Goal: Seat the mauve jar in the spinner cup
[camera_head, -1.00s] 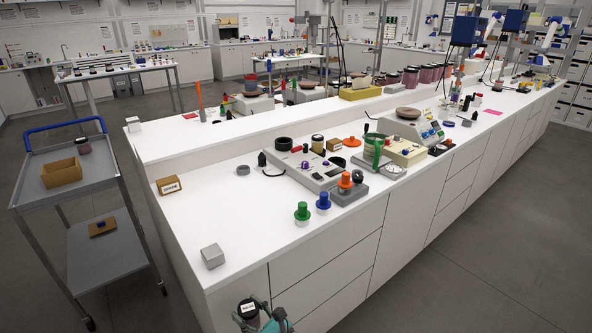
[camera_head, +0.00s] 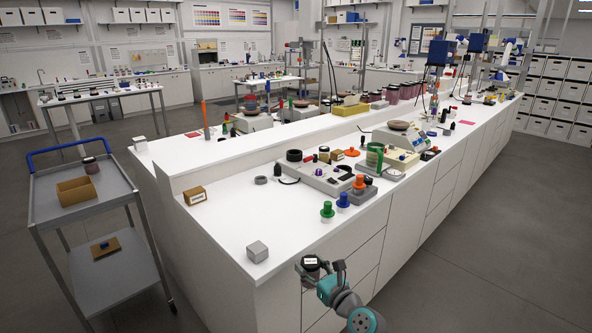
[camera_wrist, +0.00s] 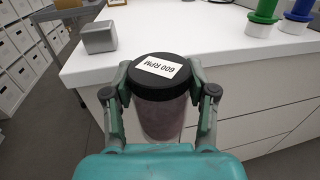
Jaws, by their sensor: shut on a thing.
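The mauve jar (camera_wrist: 158,112) has a black lid with a white "600 RPM" label. In the wrist view my gripper (camera_wrist: 158,92) is shut on its sides and holds it upright in the air, off the front edge of the bench. In the head view the jar's lid (camera_head: 311,264) shows at the bottom, with my gripper (camera_head: 322,280) around it, low beside the bench end. A dark round cup-like piece (camera_head: 294,156) sits on a grey machine (camera_head: 318,182) on the bench; I cannot tell whether it is the spinner cup.
A grey block (camera_head: 257,251) stands near the bench's front corner. Green (camera_head: 327,210) and blue (camera_head: 343,201) knobbed pieces stand near the front edge. A labelled brown box (camera_head: 194,196) stands at the left. A cart (camera_head: 60,215) carries a similar jar (camera_head: 91,166). The bench's near left is mostly clear.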

